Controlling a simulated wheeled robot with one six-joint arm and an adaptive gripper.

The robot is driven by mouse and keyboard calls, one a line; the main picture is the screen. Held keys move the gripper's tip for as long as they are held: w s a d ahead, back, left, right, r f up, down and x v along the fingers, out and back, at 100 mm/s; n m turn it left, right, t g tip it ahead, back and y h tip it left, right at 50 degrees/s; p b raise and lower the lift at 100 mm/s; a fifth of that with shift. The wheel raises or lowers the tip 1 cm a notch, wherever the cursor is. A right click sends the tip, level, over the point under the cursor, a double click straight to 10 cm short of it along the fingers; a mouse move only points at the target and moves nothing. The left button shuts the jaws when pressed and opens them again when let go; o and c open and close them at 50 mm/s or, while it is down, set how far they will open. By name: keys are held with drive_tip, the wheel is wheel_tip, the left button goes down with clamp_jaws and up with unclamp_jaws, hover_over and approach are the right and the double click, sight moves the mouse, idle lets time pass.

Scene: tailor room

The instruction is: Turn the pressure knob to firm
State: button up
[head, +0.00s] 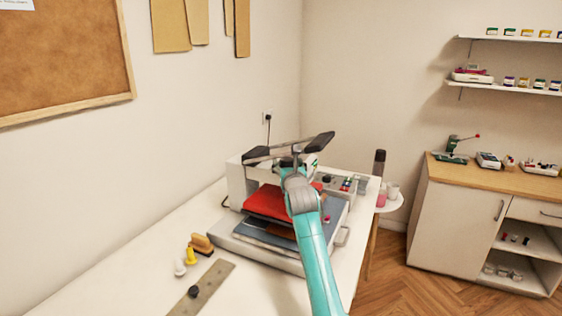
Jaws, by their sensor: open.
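A white press-like machine (237,189) stands on the white table, with red cloth (266,201) and blue-grey layers on it. My gripper (290,149) is above the back of the machine, with its dark fingers spread wide and nothing seen between them. My arm and gripper cover part of the machine. A small dark round piece (327,180) shows just right of my gripper, beside some small coloured pieces; I cannot tell if it is the pressure knob. No knob setting or firm mark is readable.
On the table (130,270) at front left are a ruler-like strip (214,281) with a black knob-like piece on it, a brush (202,243) and small yellow and white pieces. A round white stand (394,201) with a dark bottle is behind right. A cabinet (450,215) stands farther right.

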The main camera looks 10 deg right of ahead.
drive_tip(key=shift+w, duration=0.25)
drive_tip(key=c, duration=1.1)
drive_tip(key=shift+c, duration=0.2)
drive_tip(key=shift+a+m+h, duration=0.2)
drive_tip(key=shift+m+h, duration=0.3)
drive_tip(key=shift+h, duration=0.3)
drive_tip(key=m+h, duration=0.1)
drive_tip(key=m+g+h, duration=0.1)
drive_tip(key=h, duration=0.1)
drive_tip(key=m+h, duration=0.1)
drive_tip(key=shift+w+a+g+h, duration=0.1)
drive_tip(key=shift+a+g+h, duration=0.2)
drive_tip(key=shift+w+a+m+g+h, duration=0.1)
drive_tip(key=shift+a+m+g+h, duration=0.05)
drive_tip(key=shift+m+g+h, duration=1.15)
drive_tip(key=shift+w+a+m+g+h, duration=0.1)
drive_tip(key=shift+m+g+h, duration=0.8)
drive_tip(key=shift+h, duration=0.7)
drive_tip(key=shift+m, duration=0.3)
